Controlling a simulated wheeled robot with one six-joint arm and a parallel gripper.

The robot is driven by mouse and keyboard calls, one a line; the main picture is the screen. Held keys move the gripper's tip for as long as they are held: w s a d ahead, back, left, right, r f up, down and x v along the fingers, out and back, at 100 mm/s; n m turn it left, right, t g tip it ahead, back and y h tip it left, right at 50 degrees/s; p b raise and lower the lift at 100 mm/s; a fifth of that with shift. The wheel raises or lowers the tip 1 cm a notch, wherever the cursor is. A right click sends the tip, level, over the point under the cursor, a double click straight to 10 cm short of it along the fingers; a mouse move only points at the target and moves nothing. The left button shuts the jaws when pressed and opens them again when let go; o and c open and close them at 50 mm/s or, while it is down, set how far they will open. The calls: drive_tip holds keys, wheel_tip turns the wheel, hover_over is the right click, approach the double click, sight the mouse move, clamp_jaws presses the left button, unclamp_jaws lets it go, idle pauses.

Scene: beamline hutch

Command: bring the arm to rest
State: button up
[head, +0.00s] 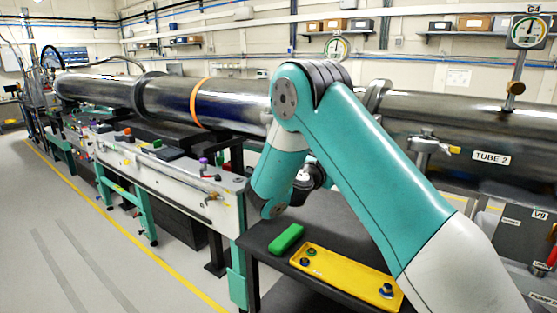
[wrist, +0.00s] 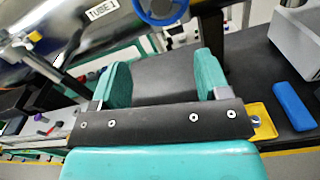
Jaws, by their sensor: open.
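My teal and white arm (head: 370,165) rises from the lower right of the head view, bends at a high elbow and drops toward the black table. My gripper is hidden behind the arm there. In the wrist view my gripper (wrist: 160,78) has its two green fingers wide apart with nothing between them. The fingers show against the black table top (wrist: 245,70); I cannot tell their height above it.
A green block (head: 287,239) and a yellow tray (head: 330,270) with small knobs lie on the table. The wrist view shows a blue block (wrist: 291,101), a grey box (wrist: 298,42) and a blue handwheel (wrist: 160,10). The long steel tube (head: 235,103) runs behind my arm. Floor at left is clear.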

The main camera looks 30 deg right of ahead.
drive_tip(key=s+a+f+m+g+y, duration=0.1)
drive_tip(key=s+a+f+m+y, duration=0.1)
drive_tip(key=s+a+m+y, duration=0.5)
drive_tip(key=s+a+f+m+g+y, duration=0.1)
drive_tip(key=a+m+y, duration=0.4)
drive_tip(key=a, duration=0.6)
drive_tip(key=s+a+r+g+y, duration=0.2)
drive_tip(key=s+a+y, duration=0.2)
drive_tip(key=s+a, duration=0.4)
drive_tip(key=s+a+r+m+g+y, duration=0.1)
drive_tip(key=s+a+r+g+y, duration=0.1)
drive_tip(key=s+a, duration=0.7)
drive_tip(key=s+g+y, duration=0.1)
drive_tip(key=s+y, duration=0.1)
drive_tip(key=s, duration=0.3)
drive_tip(key=shift+a+r+y, duration=0.3)
drive_tip(key=shift+r+y, duration=0.1)
